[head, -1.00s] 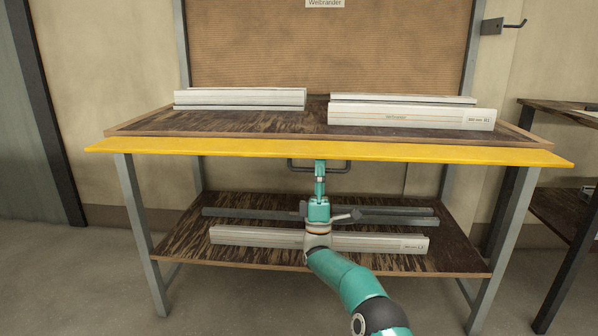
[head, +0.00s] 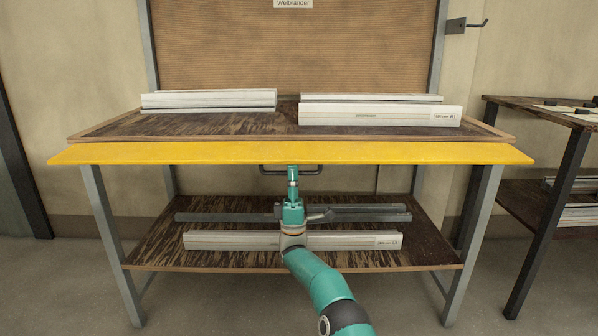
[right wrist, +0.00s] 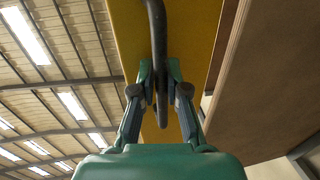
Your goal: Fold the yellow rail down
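The yellow rail (head: 200,153) runs along the front edge of the workbench in the head view, its broad yellow face showing, sloping outward. A dark handle (head: 265,171) hangs at its underside near the middle. My right gripper (head: 292,170) is at this handle from below. In the right wrist view, the two fingers (right wrist: 160,85) lie on either side of the dark handle bar (right wrist: 157,30) and look shut on it. The yellow rail (right wrist: 200,35) fills the area behind it. My left gripper is in neither view.
Pale profiles (head: 210,99) (head: 380,113) lie on the bench top. The lower shelf (head: 160,225) holds more profiles, behind my right arm. A second bench (head: 545,190) stands at the right. A wall hook (head: 470,24) is at the upper right.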

